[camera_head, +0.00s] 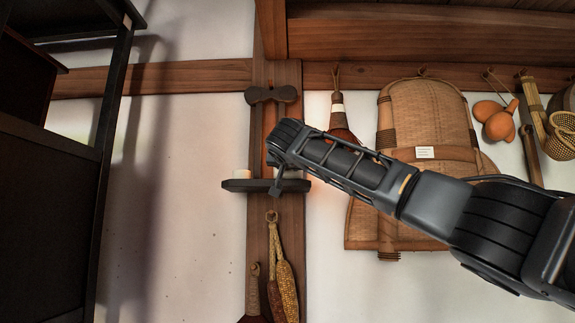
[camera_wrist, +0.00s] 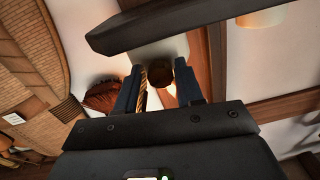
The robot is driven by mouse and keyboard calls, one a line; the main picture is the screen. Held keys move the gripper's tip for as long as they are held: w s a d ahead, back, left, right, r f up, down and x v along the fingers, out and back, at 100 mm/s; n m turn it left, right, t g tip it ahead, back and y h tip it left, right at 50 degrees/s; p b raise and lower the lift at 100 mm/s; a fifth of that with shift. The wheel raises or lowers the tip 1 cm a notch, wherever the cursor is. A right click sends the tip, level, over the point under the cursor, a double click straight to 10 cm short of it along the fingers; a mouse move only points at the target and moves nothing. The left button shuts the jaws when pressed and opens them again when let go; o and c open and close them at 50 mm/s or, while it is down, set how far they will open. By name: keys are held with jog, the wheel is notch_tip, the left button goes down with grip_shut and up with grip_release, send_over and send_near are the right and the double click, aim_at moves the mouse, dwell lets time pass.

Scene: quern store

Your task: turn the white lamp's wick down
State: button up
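A small dark shelf (camera_head: 238,186) sits on the wooden post. A short whitish cylinder (camera_head: 242,174), perhaps the white lamp, stands at its left end; a warm-lit pale cylinder also shows at the wrist view's top right (camera_wrist: 262,17). My gripper (camera_head: 277,178) is over the shelf's middle and hides what stands there. An orange glow shows at the shelf's right end. In the wrist view the dark shelf edge (camera_wrist: 165,22) crosses the top. My gripper's fingers (camera_wrist: 159,90) are apart, with a round brown thing (camera_wrist: 183,74) near the right finger; contact cannot be told. I cannot make out a wick knob.
A dark bow-shaped wooden piece (camera_head: 272,95) is on the post above the shelf. Corn (camera_head: 287,290) hangs below. A broom (camera_head: 340,130), a woven pack basket (camera_head: 425,115) and gourds (camera_head: 495,118) hang right. Dark furniture (camera_head: 50,190) stands left; the white wall between is bare.

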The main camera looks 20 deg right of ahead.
grip_shut()
jog(key=shift+a+f+m, duration=0.1)
jog(key=shift+f+m, duration=0.05)
jog(key=shift+m, duration=0.25)
jog(key=shift+m+b, duration=0.3)
jog(key=shift+m, duration=0.7)
jog(key=m+p, duration=0.1)
jog(key=m, duration=0.5)
jog(key=shift+m+p, duration=0.3)
jog(key=m+p, duration=0.1)
jog(key=m, duration=0.2)
jog(key=shift+m+p, duration=0.3)
jog(key=m+p, duration=0.1)
jog(key=m, duration=0.2)
jog(key=shift+m+h+p, duration=0.3)
jog(key=shift+m, duration=0.1)
jog(key=m+p, duration=0.1)
jog(key=m, duration=0.4)
jog(key=shift+m, duration=0.3)
